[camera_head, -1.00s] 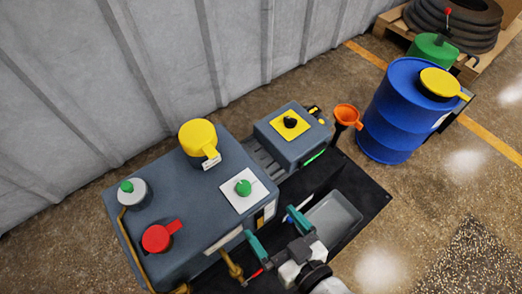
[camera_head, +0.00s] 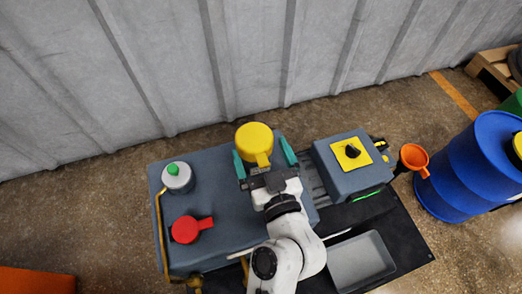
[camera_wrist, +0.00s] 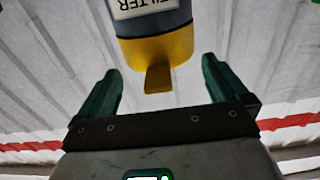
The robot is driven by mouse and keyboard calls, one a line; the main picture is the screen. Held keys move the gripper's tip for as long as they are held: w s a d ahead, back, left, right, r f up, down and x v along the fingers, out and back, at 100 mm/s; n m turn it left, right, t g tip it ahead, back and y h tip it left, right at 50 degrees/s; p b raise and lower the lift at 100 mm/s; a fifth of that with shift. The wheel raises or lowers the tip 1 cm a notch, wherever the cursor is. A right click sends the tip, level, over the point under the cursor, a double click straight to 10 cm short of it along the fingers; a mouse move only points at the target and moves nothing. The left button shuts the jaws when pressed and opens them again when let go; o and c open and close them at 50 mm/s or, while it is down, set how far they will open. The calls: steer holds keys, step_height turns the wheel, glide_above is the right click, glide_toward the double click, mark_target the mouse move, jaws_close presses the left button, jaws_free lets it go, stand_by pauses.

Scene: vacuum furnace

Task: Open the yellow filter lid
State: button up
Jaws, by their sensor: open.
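The yellow filter lid (camera_head: 254,141) is a round cap with a short tab, on top of the grey machine body (camera_head: 225,233). In the wrist view the yellow lid (camera_wrist: 158,58) sits on a grey cylinder with a label (camera_wrist: 146,7) reading "FILTER", and its tab points toward my gripper. My gripper (camera_head: 264,155) is open, with one green finger on each side of the lid. In the wrist view my gripper (camera_wrist: 160,85) shows the tab between the two fingers, with clear gaps on both sides. I see no contact.
A red handled cap (camera_head: 190,229) and a grey cap with a green knob (camera_head: 177,177) are on the machine's left. A grey box with a yellow switch plate (camera_head: 352,153), an orange funnel (camera_head: 413,158) and a blue drum (camera_head: 465,165) stand right. A corrugated wall (camera_head: 250,60) is close behind.

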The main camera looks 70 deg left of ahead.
steer(key=shift+a, duration=0.4)
steer(key=shift+c, duration=0.2)
steer(key=c, duration=1.3)
steer(key=shift+r+p, duration=0.1)
steer(key=shift+p, duration=0.2)
